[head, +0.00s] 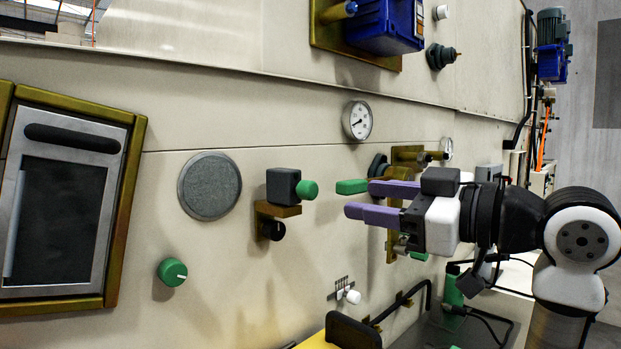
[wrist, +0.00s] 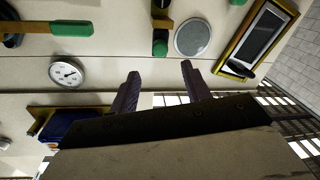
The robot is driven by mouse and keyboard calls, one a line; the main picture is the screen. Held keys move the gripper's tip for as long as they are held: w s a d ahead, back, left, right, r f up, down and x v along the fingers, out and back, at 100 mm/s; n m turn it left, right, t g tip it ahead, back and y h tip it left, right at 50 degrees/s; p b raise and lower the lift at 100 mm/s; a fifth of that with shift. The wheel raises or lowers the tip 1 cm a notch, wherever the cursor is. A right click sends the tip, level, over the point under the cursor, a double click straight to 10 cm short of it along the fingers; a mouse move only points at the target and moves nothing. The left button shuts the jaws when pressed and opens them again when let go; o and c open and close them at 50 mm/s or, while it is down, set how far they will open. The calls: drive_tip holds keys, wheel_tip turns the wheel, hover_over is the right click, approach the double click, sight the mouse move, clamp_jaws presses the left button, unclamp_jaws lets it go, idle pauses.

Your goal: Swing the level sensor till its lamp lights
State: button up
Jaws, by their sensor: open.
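A dark box with a green rounded end (head: 285,186), which looks like the level sensor, sits on a small brass bracket (head: 277,209) on the cream wall. It also shows in the wrist view, where its green end (wrist: 160,48) is near the top middle. I see no lit lamp on it. My gripper (head: 360,199) has two purple fingers, open with nothing between them. In the head view it points left, to the right of the sensor and apart from it. In the wrist view the fingertips (wrist: 160,71) are below the sensor in the picture.
A green-handled lever (head: 352,187) shows just behind my fingers. A grey round disc (head: 210,185), a gauge (head: 357,121) and a green knob (head: 172,272) are on the wall. A brass-framed window (head: 60,200) is at left. A blue box (head: 385,25) juts out above.

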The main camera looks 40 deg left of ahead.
sight(314, 190)
drive_tip(key=a+p, duration=0.1)
drive_tip(key=a, duration=0.2)
drive_tip(key=a+p, duration=0.1)
drive_tip(key=a, duration=0.2)
drive_tip(key=a+p, duration=0.1)
drive_tip(key=a, duration=0.3)
drive_tip(key=shift+s+r, duration=0.1)
drive_tip(key=shift+s, duration=0.15)
drive_tip(key=shift+a, duration=0.8)
drive_tip(key=shift+c, duration=0.3)
drive_tip(key=c, duration=0.7)
